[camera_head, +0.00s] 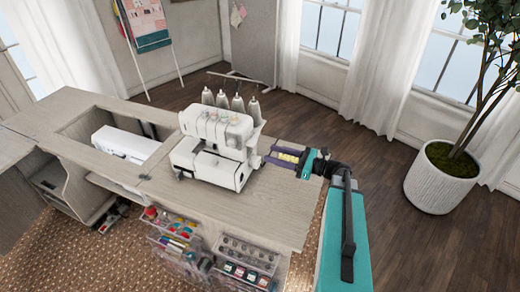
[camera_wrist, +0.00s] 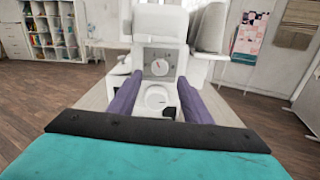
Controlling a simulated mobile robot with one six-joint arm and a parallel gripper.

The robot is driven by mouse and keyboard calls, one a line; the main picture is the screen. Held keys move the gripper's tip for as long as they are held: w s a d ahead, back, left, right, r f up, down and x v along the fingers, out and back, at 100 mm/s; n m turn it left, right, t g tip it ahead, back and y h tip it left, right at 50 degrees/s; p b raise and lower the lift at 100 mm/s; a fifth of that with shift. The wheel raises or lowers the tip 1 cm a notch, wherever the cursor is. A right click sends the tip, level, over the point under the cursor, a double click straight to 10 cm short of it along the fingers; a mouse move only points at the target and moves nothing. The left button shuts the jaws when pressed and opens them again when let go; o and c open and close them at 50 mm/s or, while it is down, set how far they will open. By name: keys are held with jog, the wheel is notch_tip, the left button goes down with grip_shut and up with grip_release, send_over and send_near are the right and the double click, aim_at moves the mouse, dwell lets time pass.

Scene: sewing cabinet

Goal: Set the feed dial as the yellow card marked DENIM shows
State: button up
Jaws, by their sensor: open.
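The white sewing machine (serger) (camera_head: 215,150) stands on the cabinet top. In the wrist view my gripper (camera_wrist: 160,80) has one finger either side of the dials. A yellow patch (camera_head: 287,157) shows between the fingers; no DENIM lettering is readable.
Several thread cones (camera_head: 238,103) stand behind the machine. A second white machine (camera_head: 125,145) sits in the cabinet's recess. Clear racks (camera_head: 245,262) of thread and supplies are at the cabinet's front. A potted plant (camera_head: 442,180) stands at the right on open wood floor.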

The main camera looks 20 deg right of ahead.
aim_at(255, 149)
jog(key=shift+p+x, duration=0.75)
jog(key=shift+x, duration=2.35)
jog(key=c, duration=1)
jog(key=shift+c, duration=0.3)
jog(key=shift+f, duration=0.1)
